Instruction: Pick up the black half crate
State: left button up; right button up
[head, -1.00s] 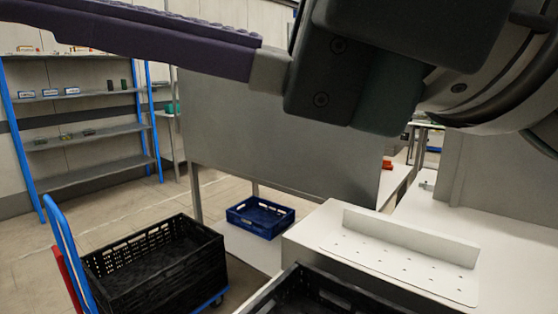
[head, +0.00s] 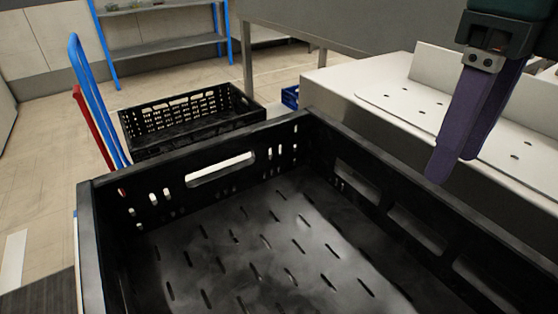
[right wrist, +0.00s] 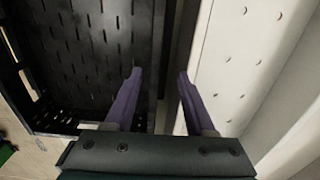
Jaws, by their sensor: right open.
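A large empty black crate (head: 222,151) with a slotted floor fills the front of the head view. It also shows in the right wrist view (right wrist: 75,124), on the left. My right gripper (head: 440,177) points down at the upper right of the head view, near the crate's right wall. In the right wrist view my right gripper (right wrist: 158,75) is open and empty. Its left finger is over the crate's side and its right finger is by the white surface, with the crate's wall line between them. I cannot tell how high the fingertips are. My left gripper is not in view.
A white table (head: 340,82) with a perforated plate (head: 405,100) and upright ledge runs close along the crate's right side. Behind stands another black crate (head: 190,118) beside a blue trolley handle (head: 85,80). A blue crate (head: 290,97) is partly hidden. Floor is free at left.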

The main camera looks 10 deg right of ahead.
aim_at(435, 189)
jog(key=f, duration=0.6)
jog(key=shift+s+a, duration=0.1)
jog(key=shift+a, duration=0.2)
jog(key=shift+c, duration=0.2)
grip_shut()
jog(key=shift+r, duration=0.1)
dwell(0.7)
